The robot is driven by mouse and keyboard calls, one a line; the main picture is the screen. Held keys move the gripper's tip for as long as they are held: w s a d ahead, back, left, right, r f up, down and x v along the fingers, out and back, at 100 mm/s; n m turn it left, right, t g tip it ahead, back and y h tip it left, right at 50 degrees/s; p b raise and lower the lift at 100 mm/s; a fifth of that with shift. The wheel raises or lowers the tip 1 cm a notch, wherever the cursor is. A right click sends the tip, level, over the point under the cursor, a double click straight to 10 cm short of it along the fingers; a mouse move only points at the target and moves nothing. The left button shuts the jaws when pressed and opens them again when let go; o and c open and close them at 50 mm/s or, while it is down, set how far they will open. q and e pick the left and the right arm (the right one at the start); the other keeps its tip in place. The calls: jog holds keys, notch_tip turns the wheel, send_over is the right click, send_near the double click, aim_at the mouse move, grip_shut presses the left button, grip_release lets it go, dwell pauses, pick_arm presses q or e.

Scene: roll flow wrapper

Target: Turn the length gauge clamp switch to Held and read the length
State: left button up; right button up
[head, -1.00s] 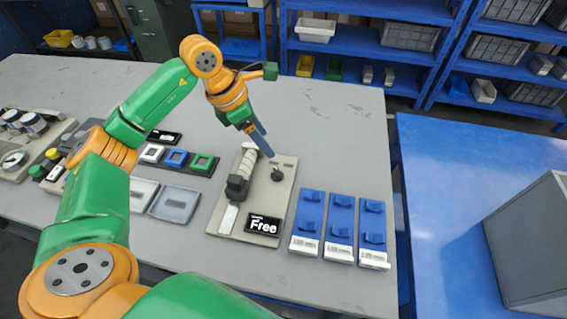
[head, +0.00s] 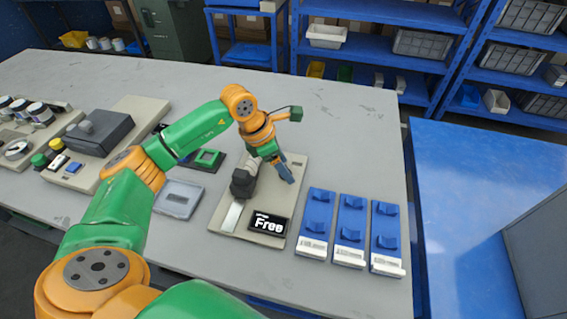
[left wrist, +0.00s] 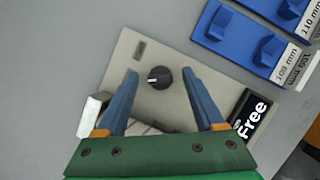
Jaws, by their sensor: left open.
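The length gauge is a beige plate (head: 219,218) on the grey table, with a display (head: 269,224) reading "Free"; the display also shows in the left wrist view (left wrist: 249,117). Its black clamp switch knob (left wrist: 159,77) is in the left wrist view, with a white mark on it. My left gripper (left wrist: 158,78) is open and empty, its two blue fingers on either side of the knob in that view. I cannot tell whether they touch it. In the head view my left gripper (head: 286,172) is over the plate and hides the knob. My right gripper is not in view.
Blue holders (head: 317,222) with length labels stand right of the gauge; one label in the left wrist view reads 109 mm (left wrist: 289,69). A grey tray (head: 178,199) lies to the left. The table behind the gauge is clear.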

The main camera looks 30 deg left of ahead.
pick_arm(q)
grip_shut()
jog(key=shift+m, duration=0.3)
jog(key=shift+m+g+h+b, duration=0.4)
jog(key=shift+m+b, duration=0.2)
jog(key=shift+m, duration=0.4)
jog(key=m+g, duration=0.1)
jog(key=m, duration=0.1)
jog(key=shift+w+m+b, duration=0.15)
jog(key=shift+m+b, duration=0.15)
jog(key=shift+b, duration=0.1)
jog(key=m+g, duration=0.1)
jog(key=m, duration=0.2)
jog(key=shift+a+m+h+b, duration=0.1)
jog(key=shift+m+h+b, duration=0.2)
jog(key=shift+b, duration=0.05)
jog(key=shift+w+m+g, duration=0.1)
jog(key=shift+m+g, duration=0.6)
jog(key=shift+m, duration=0.8)
jog(key=shift+r, duration=0.1)
